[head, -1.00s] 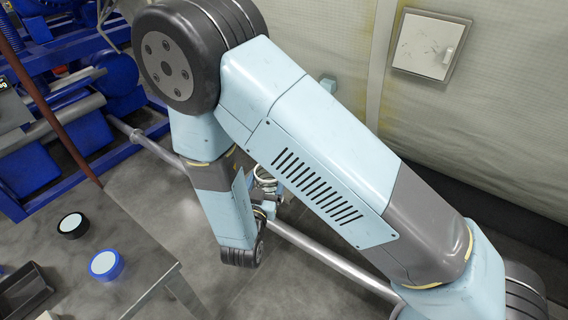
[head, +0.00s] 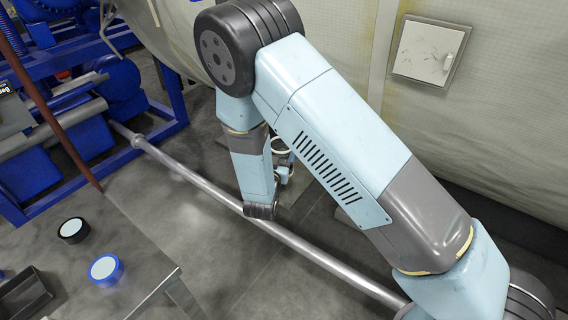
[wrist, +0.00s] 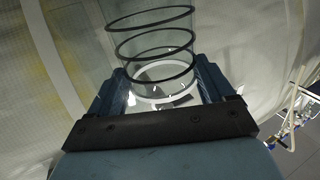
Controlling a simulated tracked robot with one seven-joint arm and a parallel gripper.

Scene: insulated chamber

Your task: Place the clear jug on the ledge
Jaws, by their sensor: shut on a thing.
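The clear jug (wrist: 152,58) is a see-through cylinder with dark rings around it and a pale ring at the near end, in the wrist view. My gripper (wrist: 162,88) is shut on it, with one blue finger on each side. In the head view, a small part of the jug (head: 281,146) shows behind my forearm, and my gripper (head: 285,172) is mostly hidden there too. The jug is held in the air near the chamber wall. I cannot make out for certain which surface is the ledge.
A metal pipe (head: 210,190) crosses low over the floor. Blue machinery (head: 85,125) stands at left. A wall panel (head: 430,50) is at upper right.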

